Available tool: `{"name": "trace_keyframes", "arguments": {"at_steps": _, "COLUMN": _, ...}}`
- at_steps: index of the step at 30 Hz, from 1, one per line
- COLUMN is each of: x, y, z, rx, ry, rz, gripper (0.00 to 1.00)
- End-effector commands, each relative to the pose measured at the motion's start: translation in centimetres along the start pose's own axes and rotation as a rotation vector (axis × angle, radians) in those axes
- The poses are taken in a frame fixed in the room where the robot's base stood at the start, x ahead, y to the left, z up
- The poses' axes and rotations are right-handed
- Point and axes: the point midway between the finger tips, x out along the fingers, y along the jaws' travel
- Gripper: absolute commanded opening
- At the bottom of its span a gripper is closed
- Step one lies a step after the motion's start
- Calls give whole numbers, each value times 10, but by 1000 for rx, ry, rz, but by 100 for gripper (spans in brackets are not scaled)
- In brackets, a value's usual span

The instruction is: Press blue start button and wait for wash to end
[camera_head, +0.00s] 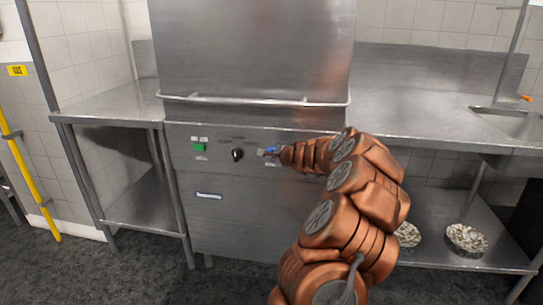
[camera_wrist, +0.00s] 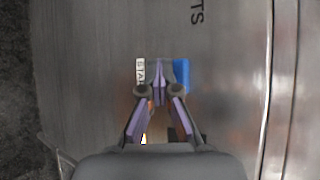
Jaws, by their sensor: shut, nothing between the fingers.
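The steel dishwasher (camera_head: 225,225) stands in the middle of the head view, with a control strip across its front. The blue start button (camera_head: 271,150) is at the right of that strip, partly hidden by my gripper. In the wrist view the blue button (camera_wrist: 181,75) shows just right of my fingertips, and a partly covered white label (camera_wrist: 141,72) is on their left. My gripper (camera_wrist: 160,65) is shut and empty, with its tips at or very near the panel beside the button. I cannot tell whether they touch the button. In the head view the gripper (camera_head: 264,153) looks small.
A green button (camera_head: 199,147) and a black knob (camera_head: 237,155) are to the left on the strip. The hood (camera_head: 255,45) has a handle bar (camera_head: 250,101) above the strip. Steel tables flank the machine. Bowls (camera_head: 466,238) sit on the right lower shelf.

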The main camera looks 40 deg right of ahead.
Motion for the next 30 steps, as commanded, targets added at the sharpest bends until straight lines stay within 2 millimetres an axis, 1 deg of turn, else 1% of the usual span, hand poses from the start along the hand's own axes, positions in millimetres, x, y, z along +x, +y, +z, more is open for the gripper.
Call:
{"name": "trace_keyframes", "arguments": {"at_steps": 9, "x": -9, "y": 9, "z": 7, "rx": 0, "ry": 1, "rz": 1, "gripper": 0}}
{"name": "trace_keyframes", "arguments": {"at_steps": 23, "x": -13, "y": 10, "z": 9, "rx": 0, "ry": 1, "rz": 0, "gripper": 0}}
{"name": "trace_keyframes", "arguments": {"at_steps": 30, "x": -25, "y": 18, "z": 18, "rx": 1, "ry": -3, "rz": -3, "gripper": 0}}
